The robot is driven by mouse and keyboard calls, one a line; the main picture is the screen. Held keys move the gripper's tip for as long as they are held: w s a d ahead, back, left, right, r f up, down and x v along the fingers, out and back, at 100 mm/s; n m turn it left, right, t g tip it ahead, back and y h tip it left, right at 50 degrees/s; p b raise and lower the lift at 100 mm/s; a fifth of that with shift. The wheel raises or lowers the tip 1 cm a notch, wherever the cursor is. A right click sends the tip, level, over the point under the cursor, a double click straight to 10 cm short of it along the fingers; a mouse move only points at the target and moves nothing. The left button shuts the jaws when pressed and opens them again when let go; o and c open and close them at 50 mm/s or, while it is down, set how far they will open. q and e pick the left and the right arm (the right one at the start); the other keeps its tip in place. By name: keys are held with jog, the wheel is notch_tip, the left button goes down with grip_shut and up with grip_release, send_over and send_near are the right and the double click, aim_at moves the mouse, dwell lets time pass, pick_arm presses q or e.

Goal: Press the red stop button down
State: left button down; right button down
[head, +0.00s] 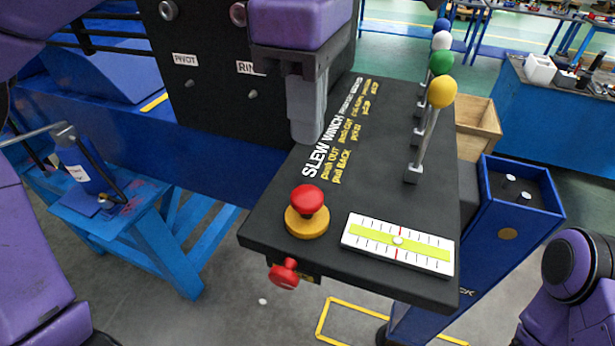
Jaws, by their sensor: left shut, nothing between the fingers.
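The red stop button (308,199) sits on a round yellow base (306,224) at the near left corner of the black console (370,190). Its mushroom head stands up above the base. My left gripper (307,138) is shut and empty, with its fingers pointing down. In the picture it is above and beyond the button, over the console's left part, and apart from the button. My right gripper does not show; only part of my right arm is at the lower right edge.
Levers with yellow (442,92), green (441,61), white and blue knobs stand along the console's right side. A white level gauge (398,243) lies right of the button. A second red knob (285,274) sticks out of the front face. A black panel (215,75) rises behind.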

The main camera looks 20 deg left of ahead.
aim_at(305, 195)
pick_arm(q)
jog(key=f, duration=0.7)
jog(key=shift+s+f, duration=0.2)
jog(key=shift+f, duration=0.1)
jog(key=shift+s, duration=0.1)
notch_tip(305, 195, down, 2)
jog(key=shift+b, duration=0.65)
jog(key=shift+s, duration=0.1)
jog(key=shift+f, duration=0.1)
